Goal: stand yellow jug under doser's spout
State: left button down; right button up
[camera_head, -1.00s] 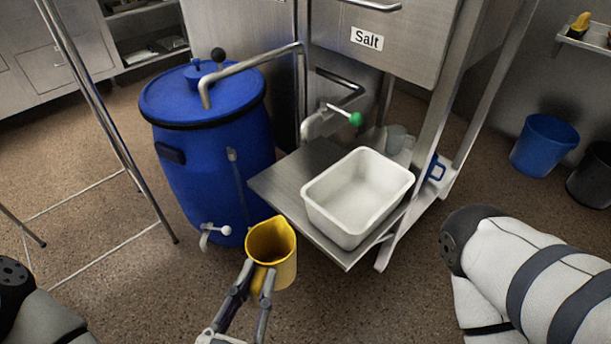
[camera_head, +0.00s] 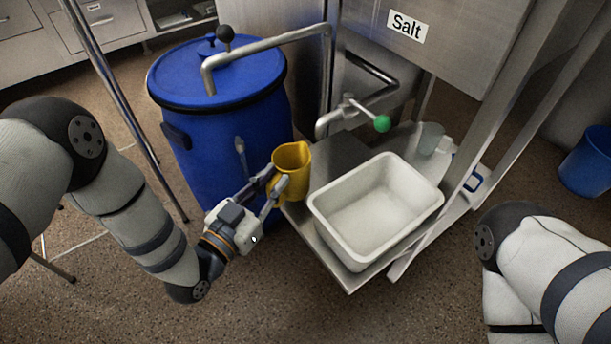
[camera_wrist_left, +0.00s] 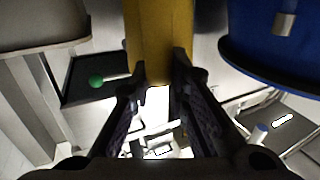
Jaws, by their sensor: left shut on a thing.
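The yellow jug (camera_head: 293,165) is upright in the head view, between the blue barrel and the steel shelf. My left gripper (camera_head: 273,186) is shut on it from the near left side. In the left wrist view the jug (camera_wrist_left: 160,40) fills the top middle, between the fingers (camera_wrist_left: 165,75). A bent steel spout (camera_head: 325,124) with a green-knobbed valve (camera_head: 381,123) is behind and to the right of the jug. The jug is at the shelf's (camera_head: 318,240) left edge, apart from the spout; I cannot tell its height above the shelf. My right gripper is out of view.
A white tub (camera_head: 345,240) takes up the shelf's front right. A translucent container (camera_head: 432,140) stands behind it. The blue barrel (camera_head: 215,130) is close on the left, and a steel hopper labelled Salt (camera_head: 470,40) hangs above. Bare shelf shows below the spout.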

aim_at(308, 159)
pick_arm(q)
jog(key=w+d, duration=0.2)
jog(key=w+d+b, duration=0.1)
jog(key=w+d, duration=0.1)
jog(key=d, duration=0.1)
jog(key=shift+w+d+f, duration=0.1)
jog(key=shift+w+d, duration=0.05)
jog(key=shift+w, duration=0.15)
jog(key=shift+w+d+f, duration=0.1)
jog(key=shift+w+d, duration=0.05)
jog(key=shift+d, duration=0.05)
notch_tip(308, 159, down, 4)
jog(key=shift+r+b, duration=0.25)
jog(key=shift+b, duration=0.65)
jog(key=shift+r, duration=0.15)
jog(key=c, duration=1.8)
grip_release()
